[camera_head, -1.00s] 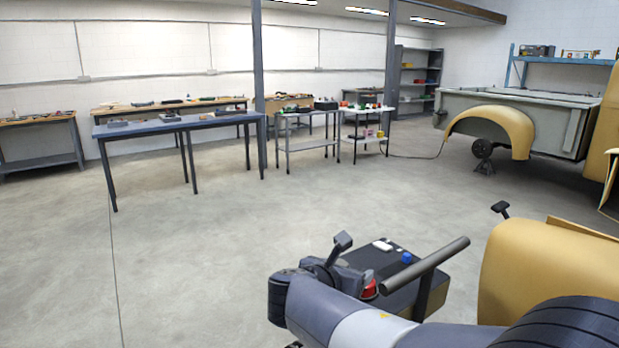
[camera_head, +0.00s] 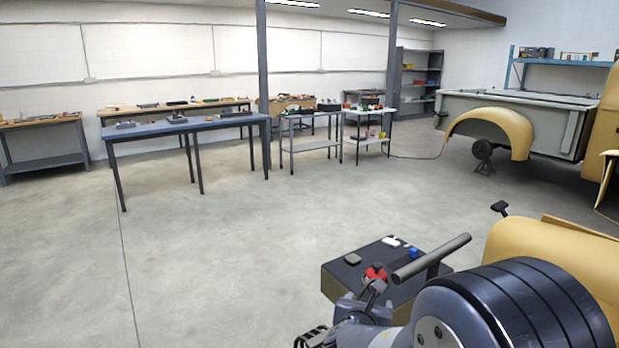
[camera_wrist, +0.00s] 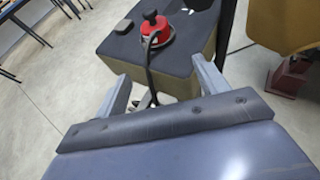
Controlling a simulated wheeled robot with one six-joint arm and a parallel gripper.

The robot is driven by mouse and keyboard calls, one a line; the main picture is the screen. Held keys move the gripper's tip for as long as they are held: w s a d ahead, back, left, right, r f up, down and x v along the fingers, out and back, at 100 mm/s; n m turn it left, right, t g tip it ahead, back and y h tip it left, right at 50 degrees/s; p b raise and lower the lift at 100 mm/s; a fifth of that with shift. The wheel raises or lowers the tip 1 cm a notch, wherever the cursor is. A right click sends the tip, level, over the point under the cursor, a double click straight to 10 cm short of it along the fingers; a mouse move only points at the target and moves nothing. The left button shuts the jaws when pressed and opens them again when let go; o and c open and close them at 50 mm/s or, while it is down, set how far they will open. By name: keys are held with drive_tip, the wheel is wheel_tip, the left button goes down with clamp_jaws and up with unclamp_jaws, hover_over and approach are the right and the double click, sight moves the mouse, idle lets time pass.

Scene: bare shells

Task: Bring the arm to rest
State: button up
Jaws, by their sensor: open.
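My gripper (camera_wrist: 163,88) shows in the wrist view with its two fingers apart and nothing between them. In the head view my arm is folded low at the bottom right, and the gripper end sits at the bottom edge, partly cut off and partly hidden by the arm. Beyond the fingers is a dark-topped box (camera_head: 346,278) with a red object with a black knob (camera_wrist: 155,29) on it. The same red object (camera_head: 376,272) shows in the head view, just above my arm.
A blue-grey table (camera_head: 150,131) and small carts (camera_head: 310,147) stand across the room. Yellow shell panels (camera_head: 545,243) lie close on the right. A yellow fender (camera_head: 490,128) is farther back. The concrete floor (camera_head: 230,230) at centre left is clear.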

drive_tip(key=shift+s+d+f, duration=0.2)
drive_tip(key=shift+s+f, duration=0.05)
drive_tip(key=shift+f, duration=0.1)
drive_tip(key=shift+s+f, duration=0.1)
idle(0.3)
